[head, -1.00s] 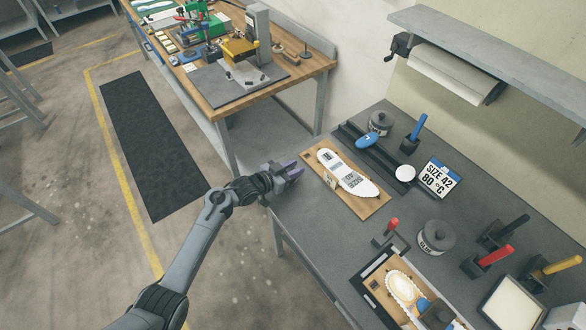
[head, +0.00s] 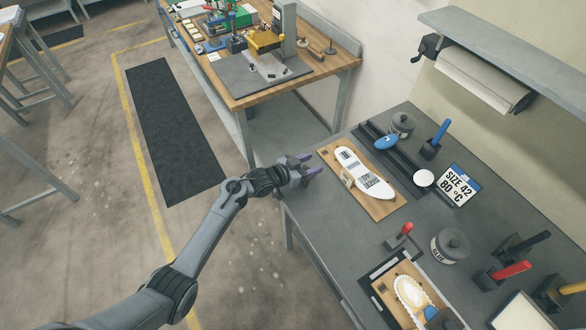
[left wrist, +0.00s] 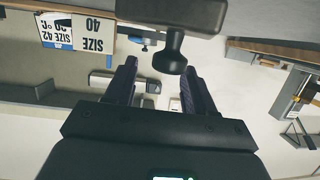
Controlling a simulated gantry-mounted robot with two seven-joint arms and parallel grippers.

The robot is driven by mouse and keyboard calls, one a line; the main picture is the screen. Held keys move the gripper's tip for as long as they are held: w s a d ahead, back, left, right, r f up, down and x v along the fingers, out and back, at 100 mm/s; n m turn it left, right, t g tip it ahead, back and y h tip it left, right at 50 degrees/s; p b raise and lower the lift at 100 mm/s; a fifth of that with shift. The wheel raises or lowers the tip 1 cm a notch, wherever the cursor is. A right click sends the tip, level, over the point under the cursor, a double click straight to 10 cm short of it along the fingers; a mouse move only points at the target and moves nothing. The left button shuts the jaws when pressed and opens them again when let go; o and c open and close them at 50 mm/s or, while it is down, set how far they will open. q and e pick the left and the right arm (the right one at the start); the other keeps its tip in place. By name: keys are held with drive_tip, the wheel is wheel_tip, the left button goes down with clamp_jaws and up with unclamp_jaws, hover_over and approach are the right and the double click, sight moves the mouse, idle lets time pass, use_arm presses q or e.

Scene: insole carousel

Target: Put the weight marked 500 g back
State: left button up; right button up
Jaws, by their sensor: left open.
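My right gripper is not in view.
The insole board (head: 372,196) lies right of the hand. A lidded round pot (head: 450,245) stands near a red-handled tool (head: 405,230); another pot (head: 402,124) stands at the back. A SIZE 42 sign (head: 459,186) lies behind. A wooden bench (head: 240,98) stands beyond a gap.

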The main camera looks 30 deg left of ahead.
use_arm(q)
drive_tip(key=shift+s+a+f, duration=0.15)
drive_tip(key=shift+s+a, duration=0.15)
drive_tip(key=shift+s, duration=0.05)
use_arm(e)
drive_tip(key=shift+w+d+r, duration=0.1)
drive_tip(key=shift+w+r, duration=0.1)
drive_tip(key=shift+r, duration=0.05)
use_arm(q)
drive_tip(key=v, duration=0.3)
drive_tip(key=p+v, duration=0.1)
drive_tip(key=v, duration=0.3)
drive_tip(key=p+v, duration=0.1)
drive_tip(key=v, duration=0.3)
drive_tip(key=shift+d+r, duration=0.1)
drive_tip(key=shift+r, duration=0.2)
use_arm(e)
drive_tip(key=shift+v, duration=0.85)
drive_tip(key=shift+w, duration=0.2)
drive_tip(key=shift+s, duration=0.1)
use_arm(q)
drive_tip(key=s+d+n+g+y, duration=0.2)
drive_tip(key=s+g+y, duration=0.1)
drive_tip(key=s, duration=1.2)
drive_tip(key=s+d+f+n+g+y, duration=0.1)
drive_tip(key=s+g+y, duration=0.3)
drive_tip(key=s, duration=1.1)
drive_tip(key=shift+s+d+n+g, duration=0.35)
drive_tip(key=shift+n+g, duration=0.15)
drive_tip(key=shift+g, duration=0.5)
